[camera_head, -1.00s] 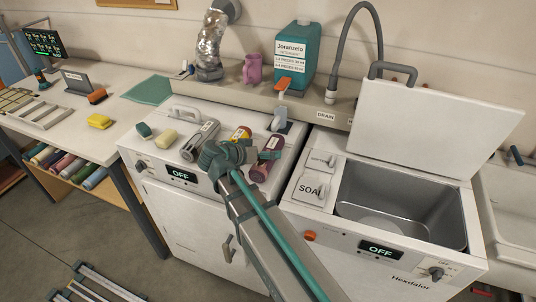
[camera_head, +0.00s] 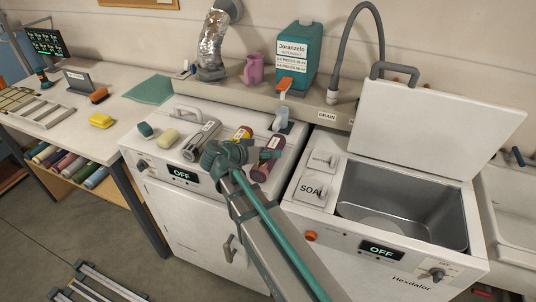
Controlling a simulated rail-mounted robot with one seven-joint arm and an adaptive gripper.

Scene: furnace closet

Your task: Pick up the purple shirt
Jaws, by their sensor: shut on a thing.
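A dark purple rolled bundle with a pale label, which I take to be the purple shirt (camera_head: 262,171), is above or on the white front-left machine's top, right of centre. My arm reaches up from the bottom of the picture to a teal joint, and its grey end part reaches right to the bundle. My gripper (camera_head: 268,154) is small and partly hidden there; it appears shut on the purple bundle. I cannot tell whether the bundle is clear of the surface.
A grey cylinder (camera_head: 201,140), a yellow-and-red item (camera_head: 242,133) and two sponges lie on the machine top. The open washer (camera_head: 478,255) is on the right. A teal detergent jug (camera_head: 294,55) and pink cup (camera_head: 254,69) stand behind. Rolled cloths (camera_head: 72,164) fill the left shelf.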

